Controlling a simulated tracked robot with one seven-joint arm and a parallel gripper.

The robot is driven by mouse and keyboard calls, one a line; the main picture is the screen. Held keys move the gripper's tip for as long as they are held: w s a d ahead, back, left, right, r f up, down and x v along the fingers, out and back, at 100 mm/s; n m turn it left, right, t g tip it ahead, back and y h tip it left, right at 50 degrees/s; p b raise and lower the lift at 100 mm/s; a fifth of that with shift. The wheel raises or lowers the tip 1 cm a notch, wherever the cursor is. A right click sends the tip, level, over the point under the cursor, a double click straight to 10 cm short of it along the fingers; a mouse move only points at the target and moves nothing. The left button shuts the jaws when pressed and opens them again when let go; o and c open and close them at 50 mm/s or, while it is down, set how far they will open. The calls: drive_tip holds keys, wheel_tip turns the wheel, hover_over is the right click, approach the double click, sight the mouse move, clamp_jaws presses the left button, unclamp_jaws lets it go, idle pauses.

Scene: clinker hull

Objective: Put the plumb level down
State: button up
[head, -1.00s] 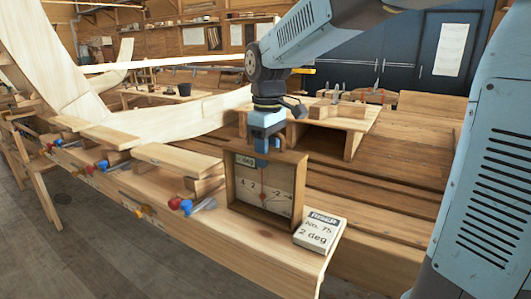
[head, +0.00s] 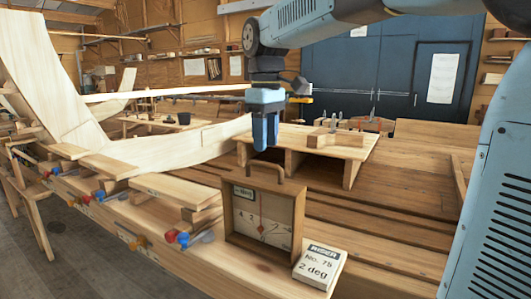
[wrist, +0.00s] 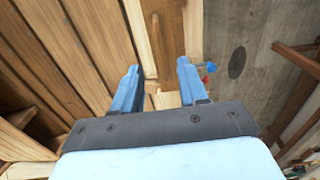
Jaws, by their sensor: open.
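The plumb level (head: 240,235) is a wooden box with a pale numbered dial, a red needle and an arched handle on top. In the head view it stands upright on the light plank (head: 215,265) at the front. My gripper (head: 265,147) is above the handle, with its blue fingers pointing down and a small gap below them. In the wrist view my gripper (wrist: 158,65) has its two fingers spread, with nothing visibly held between them.
A raised wooden stand (head: 320,142) is behind, near my gripper.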

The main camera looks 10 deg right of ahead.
drive_tip(key=shift+r, duration=0.2)
drive_tip(key=shift+s+d, duration=0.1)
drive_tip(key=shift+d, duration=0.15)
drive_tip(key=s+d+f+m+t, duration=0.5)
drive_tip(key=s+d+f+m, duration=0.5)
drive_tip(key=s+d, duration=0.5)
drive_tip(key=shift+s+d+f+t, duration=0.15)
drive_tip(key=shift+s+f+t, duration=0.15)
drive_tip(key=shift+s+f, duration=0.65)
